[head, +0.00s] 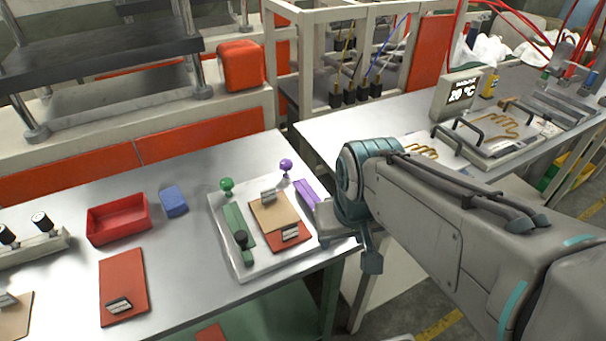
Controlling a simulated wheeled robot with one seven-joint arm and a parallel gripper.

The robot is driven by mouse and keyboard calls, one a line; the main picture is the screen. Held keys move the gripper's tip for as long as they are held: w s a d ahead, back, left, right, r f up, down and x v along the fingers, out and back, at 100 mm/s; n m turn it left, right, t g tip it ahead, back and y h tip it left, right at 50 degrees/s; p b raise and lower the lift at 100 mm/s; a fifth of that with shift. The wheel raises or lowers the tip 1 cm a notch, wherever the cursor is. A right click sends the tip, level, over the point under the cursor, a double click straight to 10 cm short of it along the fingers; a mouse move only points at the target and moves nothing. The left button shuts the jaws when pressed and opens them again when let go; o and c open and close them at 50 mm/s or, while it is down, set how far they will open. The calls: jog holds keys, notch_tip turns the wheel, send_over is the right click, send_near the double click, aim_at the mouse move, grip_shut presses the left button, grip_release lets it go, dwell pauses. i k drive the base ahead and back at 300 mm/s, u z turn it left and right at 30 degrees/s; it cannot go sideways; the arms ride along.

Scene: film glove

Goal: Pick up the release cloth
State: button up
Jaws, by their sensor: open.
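A tan sheet (268,213), which looks like the release cloth, lies on a pale tray (226,238) on the metal bench. A small grey clip-like piece (268,196) sits on its upper part. A red sheet (288,245) with a similar piece lies at its lower edge, partly under it. Another tan sheet (18,322) is cut off at the lower left, so I cannot tell for certain which is the cloth. My gripper (347,240) is open and empty, right of the tray near the bench's right edge. It touches no sheet that I can see.
On the tray are a green bar (235,222), a purple bar (306,194), a green knob (226,184) and a purple knob (286,166). Left stand a red bin (118,222), a blue block (173,201) and a red sheet (122,275). Bare bench lies between.

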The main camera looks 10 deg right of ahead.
aim_at(274, 211)
jog(key=z, duration=1.3)
jog(key=k, duration=0.8)
jog(key=u, duration=1.15)
jog(key=i, duration=0.5)
jog(key=u, duration=0.05)
